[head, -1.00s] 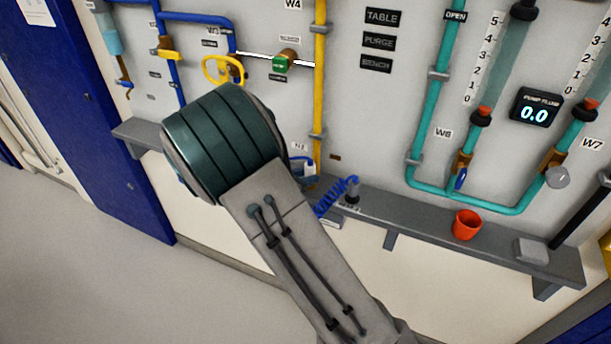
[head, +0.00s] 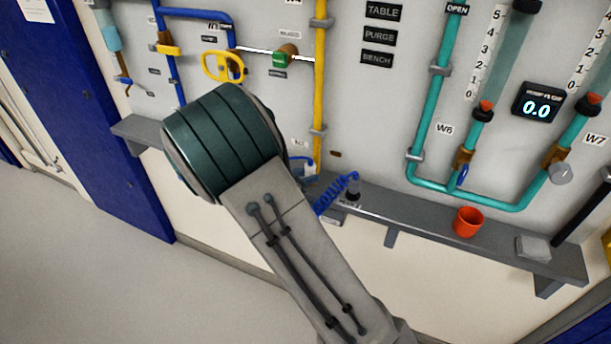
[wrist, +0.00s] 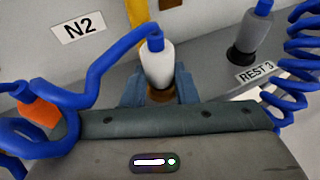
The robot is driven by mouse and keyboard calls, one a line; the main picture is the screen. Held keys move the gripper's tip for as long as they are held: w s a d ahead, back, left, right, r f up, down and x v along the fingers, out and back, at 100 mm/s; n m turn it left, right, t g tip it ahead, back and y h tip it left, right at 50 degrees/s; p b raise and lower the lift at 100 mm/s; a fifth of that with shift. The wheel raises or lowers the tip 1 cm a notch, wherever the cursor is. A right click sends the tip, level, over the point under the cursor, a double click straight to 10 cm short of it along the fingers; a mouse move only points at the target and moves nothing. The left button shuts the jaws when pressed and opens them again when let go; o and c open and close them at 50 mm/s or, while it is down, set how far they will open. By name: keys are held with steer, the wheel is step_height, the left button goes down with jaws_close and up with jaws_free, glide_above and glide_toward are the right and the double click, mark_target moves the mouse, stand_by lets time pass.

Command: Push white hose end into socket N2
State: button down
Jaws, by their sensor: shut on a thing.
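The white hose end (wrist: 157,65) stands near upright in the middle of the wrist view, with a blue hose leaving its top. My gripper (wrist: 158,92) is shut on it, with a blue-grey finger on each side. A brown ring shows just below the white body between the fingers; I cannot tell whether it belongs to the hose end or to a socket. The N2 label (wrist: 78,28) is on the wall to the upper left. The socket itself cannot be made out. In the head view my arm hides most of the gripper and the hose end.
A grey hose end (wrist: 258,35) stands in a black holder beside the REST 3 label (wrist: 257,73). Coiled blue hose (head: 335,195) hangs close by on the right. An orange piece (wrist: 38,112) is at left. The grey shelf (head: 400,208) carries an orange cup (head: 467,222).

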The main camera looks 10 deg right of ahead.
steer(key=shift+f, duration=0.1)
steer(key=c, duration=1.1)
jaws_free()
steer(key=shift+o, duration=0.2)
steer(key=v, duration=1.4)
steer(key=s+d+r+m+g+y, duration=0.2)
steer(key=s+d+m+g+y, duration=0.3)
steer(key=s+d+m, duration=0.5)
steer(key=s+d+r+m+y, duration=0.2)
steer(key=s+r+m+y, duration=0.2)
steer(key=s+m, duration=0.5)
steer(key=m+y, duration=0.2)
steer(key=m, duration=0.3)
steer(key=shift+s+d+m+y+b, duration=0.2)
steer(key=shift+s+m+y+b, duration=0.1)
steer(key=shift+b, duration=0.1)
